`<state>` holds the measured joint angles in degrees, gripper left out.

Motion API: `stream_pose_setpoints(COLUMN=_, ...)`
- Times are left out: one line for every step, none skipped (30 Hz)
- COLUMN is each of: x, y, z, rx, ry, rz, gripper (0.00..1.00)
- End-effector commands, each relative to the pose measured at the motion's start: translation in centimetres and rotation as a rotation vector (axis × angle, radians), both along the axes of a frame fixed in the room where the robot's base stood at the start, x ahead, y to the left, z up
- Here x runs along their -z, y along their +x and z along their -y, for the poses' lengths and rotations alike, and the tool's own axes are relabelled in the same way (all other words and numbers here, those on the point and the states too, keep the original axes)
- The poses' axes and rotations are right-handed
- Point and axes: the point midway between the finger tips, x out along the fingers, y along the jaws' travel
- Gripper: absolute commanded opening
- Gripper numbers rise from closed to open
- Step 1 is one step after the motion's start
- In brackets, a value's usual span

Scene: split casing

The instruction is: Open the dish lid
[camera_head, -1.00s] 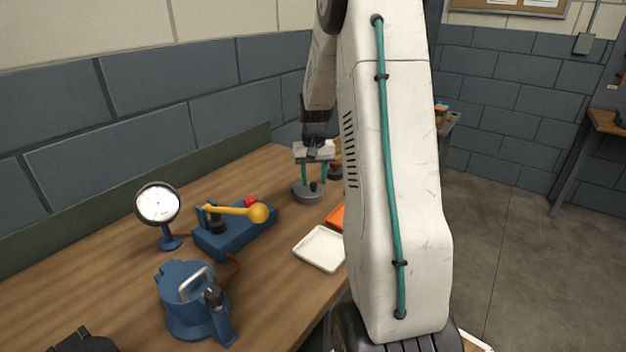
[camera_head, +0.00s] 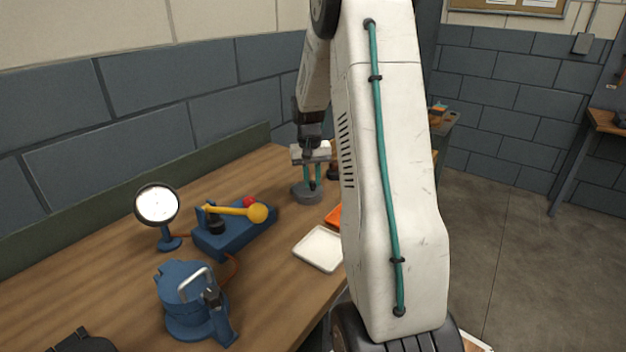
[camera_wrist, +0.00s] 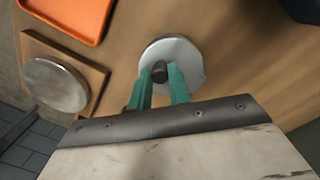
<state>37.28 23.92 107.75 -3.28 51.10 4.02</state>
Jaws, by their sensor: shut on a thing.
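The dish is a small round grey one with a flat grey lid (camera_wrist: 184,54) and a dark knob (camera_wrist: 159,71) at the lid's middle. In the head view the dish (camera_head: 307,194) stands on the wooden bench. My gripper (camera_wrist: 161,76) points down over it, its two teal fingers shut on the dark knob. The gripper also shows in the head view (camera_head: 312,183), partly beside my arm. The lid looks level on the dish; I cannot tell whether there is a gap under it.
An orange tray (camera_wrist: 72,15) and a wooden board (camera_wrist: 35,47) bearing a round metal disc (camera_wrist: 56,84) lie near the dish.

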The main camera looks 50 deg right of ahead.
Motion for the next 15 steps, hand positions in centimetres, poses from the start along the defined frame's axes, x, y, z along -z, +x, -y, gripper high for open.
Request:
stream_pose_setpoints(x=-0.2, y=0.3, z=-0.1, rx=-0.004, ry=-0.003, rz=-0.023, gripper=0.0)
stream_pose_setpoints(x=-0.3, y=0.4, z=-0.1, rx=-0.003, ry=-0.005, rz=-0.041, gripper=0.0)
stream_pose_setpoints(x=-0.4, y=0.5, z=-0.1, rx=-0.004, ry=-0.007, rz=-0.068, gripper=0.0)
stream_pose_setpoints(x=-0.5, y=0.7, z=-0.1, rx=-0.003, ry=-0.009, rz=-0.089, gripper=0.0)
stream_pose_setpoints(x=-0.7, y=0.8, z=-0.1, rx=-0.004, ry=-0.012, rz=-0.111, gripper=0.0)
stream_pose_setpoints(x=-0.9, y=1.0, z=-0.1, rx=-0.004, ry=-0.016, rz=-0.143, gripper=0.0)
stream_pose_setpoints(x=-1.0, y=1.2, z=-0.1, rx=-0.004, ry=-0.018, rz=-0.17, gripper=0.0)
stream_pose_setpoints(x=-1.2, y=1.4, z=-0.2, rx=-0.004, ry=-0.02, rz=-0.196, gripper=0.0)
stream_pose_setpoints(x=-1.3, y=1.6, z=-0.2, rx=-0.004, ry=-0.025, rz=-0.233, gripper=0.0)
stream_pose_setpoints(x=-1.5, y=1.8, z=-0.2, rx=-0.004, ry=-0.027, rz=-0.262, gripper=0.0)
stream_pose_setpoints(x=-1.6, y=2.0, z=-0.2, rx=-0.003, ry=-0.032, rz=-0.29, gripper=0.0)
stream_pose_setpoints(x=-1.8, y=2.2, z=-0.3, rx=-0.004, ry=-0.034, rz=-0.33, gripper=0.0)
stream_pose_setpoints(x=-1.9, y=2.5, z=-0.3, rx=-0.004, ry=-0.038, rz=-0.357, gripper=0.0)
stream_pose_setpoints(x=-2.0, y=2.7, z=-0.3, rx=-0.002, ry=-0.041, rz=-0.385, gripper=0.0)
stream_pose_setpoints(x=-2.2, y=2.9, z=-0.3, rx=-0.003, ry=-0.045, rz=-0.423, gripper=0.0)
